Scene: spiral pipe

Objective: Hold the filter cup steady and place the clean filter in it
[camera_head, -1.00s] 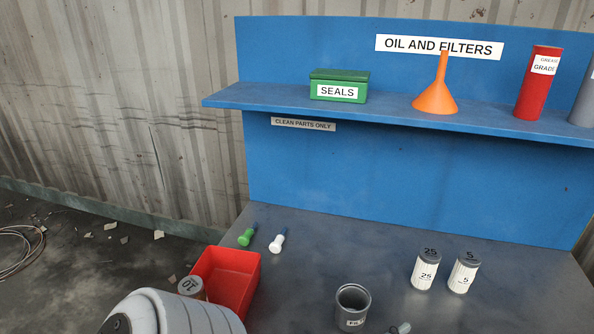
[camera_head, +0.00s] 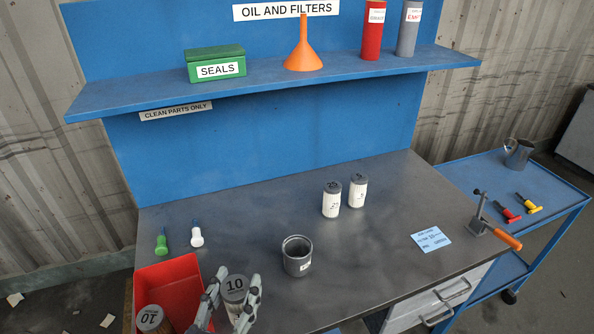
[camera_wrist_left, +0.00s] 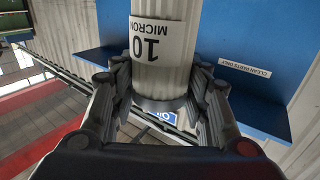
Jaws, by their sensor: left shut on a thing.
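My left gripper (camera_head: 233,296) is shut on a pale filter (camera_head: 235,289) with a "10" on its grey top. The filter is upright, at the right side of the red bin. In the left wrist view the filter (camera_wrist_left: 160,62) reads "10 MICRON" and stands between the fingers (camera_wrist_left: 160,105). The grey filter cup (camera_head: 297,258) stands upright and open on the bench, to the right of and apart from the held filter. Its inside is dark. My right gripper is not in view.
The red bin (camera_head: 172,272) holds a brownish filter (camera_head: 151,318), also marked "10". Two white filters (camera_head: 331,200) (camera_head: 357,191) stand behind the cup. A green and a white-headed tool lie at left. A blue card (camera_head: 431,239) and an orange-handled clamp (camera_head: 505,238) are at right.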

